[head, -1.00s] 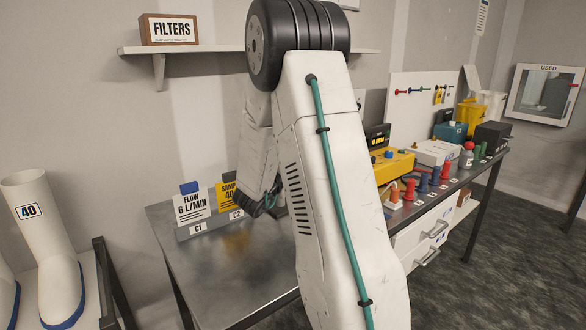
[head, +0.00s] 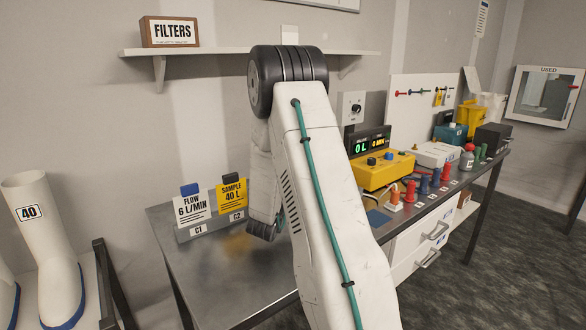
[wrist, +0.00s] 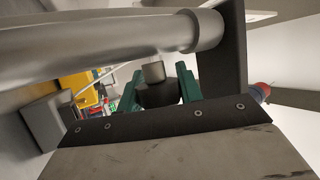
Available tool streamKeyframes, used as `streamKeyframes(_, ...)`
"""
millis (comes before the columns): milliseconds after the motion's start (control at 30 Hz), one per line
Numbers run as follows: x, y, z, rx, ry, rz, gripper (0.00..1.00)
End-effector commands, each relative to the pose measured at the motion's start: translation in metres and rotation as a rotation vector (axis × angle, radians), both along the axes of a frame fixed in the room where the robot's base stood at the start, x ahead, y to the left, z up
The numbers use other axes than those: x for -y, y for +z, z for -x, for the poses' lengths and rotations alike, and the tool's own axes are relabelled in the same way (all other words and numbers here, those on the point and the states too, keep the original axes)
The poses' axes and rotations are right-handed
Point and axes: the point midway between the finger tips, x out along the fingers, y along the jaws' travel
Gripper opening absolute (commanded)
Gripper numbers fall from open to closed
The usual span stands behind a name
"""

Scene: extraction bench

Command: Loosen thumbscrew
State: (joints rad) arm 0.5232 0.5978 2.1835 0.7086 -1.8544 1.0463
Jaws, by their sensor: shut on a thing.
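My gripper (wrist: 160,93) has green fingers, which are shut on a dark knob-like piece (wrist: 157,96) in the wrist view. A short grey metal cylinder (wrist: 153,72) stands up just beyond that piece. I cannot tell for certain whether the held piece is the thumbscrew. A thick grey metal tube (wrist: 110,40) crosses the upper left of the wrist view, close to the fingers. In the head view my arm hides most of the gripper, which is low over the steel bench (head: 235,275), right of the C1 and C2 card holder.
The card holder (head: 200,231) bears a white flow card (head: 192,208) and a yellow sample card (head: 232,196). A yellow unit (head: 375,172) with a lit display (head: 370,143) stands right of my arm. Several red and blue pieces line the bench's front edge. Bare steel lies left of my arm.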

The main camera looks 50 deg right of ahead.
Motion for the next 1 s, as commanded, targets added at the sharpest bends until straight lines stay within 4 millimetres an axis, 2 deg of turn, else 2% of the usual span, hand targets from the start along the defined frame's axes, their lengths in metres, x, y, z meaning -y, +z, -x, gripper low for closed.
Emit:
streamKeyframes(300, -0.0013, -0.0006, 0.0007, -0.028, -0.001, 0.103, 0.13)
streamKeyframes(767, -0.0023, -0.0005, 0.0002, -0.034, 0.000, 0.117, 0.13)
streamKeyframes(800, -0.0024, -0.0006, 0.0001, -0.034, 0.000, 0.117, 0.38)
streamKeyframes(867, -0.0023, -0.0003, 0.0001, -0.034, 0.000, 0.117, 0.55)
streamKeyframes(1000, -0.0020, 0.0003, 0.0001, -0.032, 0.000, 0.118, 0.57)
